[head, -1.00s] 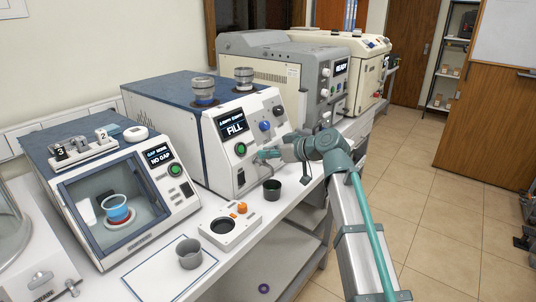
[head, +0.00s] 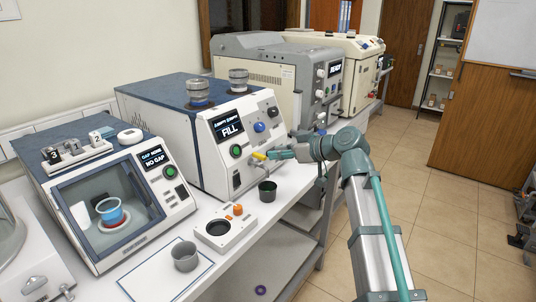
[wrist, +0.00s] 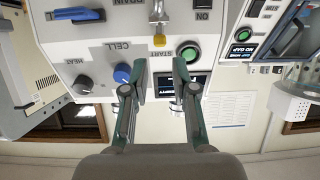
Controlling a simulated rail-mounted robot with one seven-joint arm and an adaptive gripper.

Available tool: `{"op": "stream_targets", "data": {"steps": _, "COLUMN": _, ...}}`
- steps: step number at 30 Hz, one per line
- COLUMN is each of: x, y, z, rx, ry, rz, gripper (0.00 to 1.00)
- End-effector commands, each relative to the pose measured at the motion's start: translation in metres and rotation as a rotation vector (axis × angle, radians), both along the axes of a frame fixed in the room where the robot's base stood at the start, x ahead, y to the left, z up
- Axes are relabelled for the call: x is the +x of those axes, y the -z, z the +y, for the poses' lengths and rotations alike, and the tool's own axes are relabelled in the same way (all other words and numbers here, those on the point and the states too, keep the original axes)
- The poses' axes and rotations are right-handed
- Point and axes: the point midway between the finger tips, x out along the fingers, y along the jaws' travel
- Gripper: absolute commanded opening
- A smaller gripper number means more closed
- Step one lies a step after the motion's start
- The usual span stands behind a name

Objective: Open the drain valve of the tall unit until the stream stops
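The tall unit (head: 165,125) is a white cabinet with a blue top and a screen reading FILL. Its drain valve has a metal lever with a yellow end (head: 259,156) on the lower front. In the wrist view the yellow lever end (wrist: 159,40) lies just beyond my fingertips, near the DRAIN label, in an upside-down picture. My gripper (wrist: 160,78) is open and empty, its fingers spread either side of the lever's line. In the head view my gripper (head: 278,154) is just right of the lever. A dark cup (head: 267,191) stands below. No stream can be made out.
A green START button (wrist: 189,54) and a blue CELL knob (wrist: 122,73) are close to my fingers. Floor at right is open.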

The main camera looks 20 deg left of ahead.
Motion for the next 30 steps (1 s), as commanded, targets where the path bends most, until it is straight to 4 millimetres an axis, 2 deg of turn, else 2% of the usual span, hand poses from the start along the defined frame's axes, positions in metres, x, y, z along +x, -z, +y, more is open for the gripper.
{"op": "stream_targets", "data": {"steps": 3, "x": -0.007, "y": -0.009, "z": -0.021, "rx": -0.001, "ry": 0.002, "rz": -0.002, "gripper": 0.27}}
{"op": "stream_targets", "data": {"steps": 10, "x": -0.016, "y": -0.019, "z": -0.044, "rx": -0.001, "ry": 0.000, "rz": -0.001, "gripper": 0.27}}
{"op": "stream_targets", "data": {"steps": 25, "x": -0.017, "y": -0.021, "z": -0.050, "rx": 0.001, "ry": 0.003, "rz": 0.007, "gripper": 0.27}}
{"op": "stream_targets", "data": {"steps": 30, "x": -0.014, "y": -0.017, "z": -0.053, "rx": 0.010, "ry": 0.061, "rz": 0.094, "gripper": 0.27}}
